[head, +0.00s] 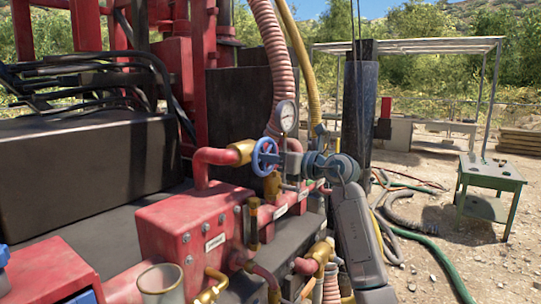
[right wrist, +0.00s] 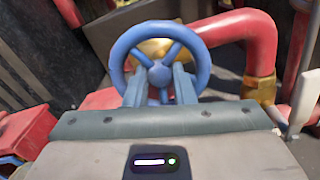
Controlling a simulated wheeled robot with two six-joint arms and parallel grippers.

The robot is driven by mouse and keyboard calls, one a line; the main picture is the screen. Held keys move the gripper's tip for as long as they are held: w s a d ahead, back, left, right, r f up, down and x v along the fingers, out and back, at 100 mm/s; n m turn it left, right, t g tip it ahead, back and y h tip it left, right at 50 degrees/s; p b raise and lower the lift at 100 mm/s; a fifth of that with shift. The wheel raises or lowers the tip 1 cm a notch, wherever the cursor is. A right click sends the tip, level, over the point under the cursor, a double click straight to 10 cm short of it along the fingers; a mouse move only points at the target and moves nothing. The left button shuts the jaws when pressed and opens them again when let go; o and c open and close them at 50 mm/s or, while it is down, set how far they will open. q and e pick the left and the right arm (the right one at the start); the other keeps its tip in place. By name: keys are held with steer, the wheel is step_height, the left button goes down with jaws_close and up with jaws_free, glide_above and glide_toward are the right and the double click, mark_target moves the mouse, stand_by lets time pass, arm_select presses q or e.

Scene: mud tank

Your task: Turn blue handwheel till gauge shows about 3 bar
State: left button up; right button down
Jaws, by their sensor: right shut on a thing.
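The blue handwheel (head: 257,157) stands upright on the pipework beside a brass fitting, near the middle of the head view. The round white-faced gauge (head: 287,115) stands just above and to the right of it; its needle is too small to read. My right gripper (head: 280,160) reaches the wheel from the right and is shut on it. In the right wrist view the wheel (right wrist: 122,48) faces me, and the two blue-grey fingers of my right gripper (right wrist: 160,88) meet its lower part, near the hub. My left gripper is not in view.
A red manifold box (head: 165,235) with brass fittings lies below the wheel. A red pipe (head: 205,165) runs close on the left. A pink ribbed hose (head: 275,60) and a dark post (head: 358,110) rise behind. A green table (head: 490,185) stands at right on open ground.

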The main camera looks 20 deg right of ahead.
steer(key=m+p, duration=0.2)
steer(key=m, duration=0.3)
steer(key=shift+r+p, duration=0.1)
steer(key=shift+p, duration=0.3)
stand_by(0.4)
steer(key=c, duration=1.5)
jaws_free()
steer(key=b+v, duration=0.5)
steer(key=v, duration=0.5)
steer(key=shift+s+d, duration=0.3)
